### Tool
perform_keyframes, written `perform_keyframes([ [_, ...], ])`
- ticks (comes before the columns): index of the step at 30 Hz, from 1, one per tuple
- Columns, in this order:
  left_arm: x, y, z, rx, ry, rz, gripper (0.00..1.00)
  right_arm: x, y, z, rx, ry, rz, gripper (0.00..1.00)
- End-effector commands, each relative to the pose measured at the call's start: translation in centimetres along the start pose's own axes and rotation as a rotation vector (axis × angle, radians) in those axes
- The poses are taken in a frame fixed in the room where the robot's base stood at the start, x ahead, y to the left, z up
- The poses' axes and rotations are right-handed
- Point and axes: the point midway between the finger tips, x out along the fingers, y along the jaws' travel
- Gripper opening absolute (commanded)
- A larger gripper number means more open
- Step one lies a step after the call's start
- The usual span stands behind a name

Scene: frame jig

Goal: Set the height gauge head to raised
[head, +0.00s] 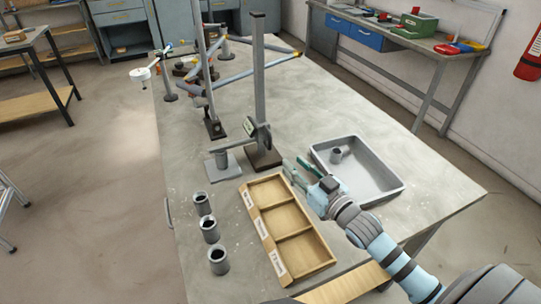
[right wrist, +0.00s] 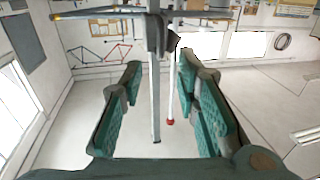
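The height gauge stands near the middle of the bench in the head view, with a tall grey column (head: 259,85) on a dark base (head: 263,158). Its head (head: 257,134) sits low on the column, with an arm reaching left over a small grey block (head: 222,166). My right gripper (head: 294,168) is to the right of the gauge base, apart from it. In the right wrist view its teal fingers (right wrist: 155,95) are spread with nothing gripped. A grey post and a thin red-tipped rod show beyond them; I cannot tell what they belong to. My left gripper is not in view.
A grey tray (head: 385,185) with a small cylinder lies right of my gripper. A wooden compartment box (head: 322,262) lies in front. Several grey cups (head: 210,230) stand left of it. The tube frame jig (head: 212,85) stands behind the gauge.

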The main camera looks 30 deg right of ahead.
Motion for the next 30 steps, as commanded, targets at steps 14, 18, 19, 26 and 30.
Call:
perform_keyframes([
  [14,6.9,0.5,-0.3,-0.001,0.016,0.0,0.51,9.4,-0.1,0.4,0.004,-0.002,-0.001,0.29],
  [18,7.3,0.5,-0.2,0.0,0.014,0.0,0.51,11.1,0.0,0.3,0.003,-0.003,0.001,0.29],
  [19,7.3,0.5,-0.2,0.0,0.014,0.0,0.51,11.4,0.0,0.3,0.002,-0.003,0.001,0.29],
  [26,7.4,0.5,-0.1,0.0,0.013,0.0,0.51,11.8,0.0,0.2,0.0,-0.005,0.0,0.29],
  [30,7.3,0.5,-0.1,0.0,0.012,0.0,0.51,11.8,0.0,0.2,0.0,-0.005,0.001,0.23],
])
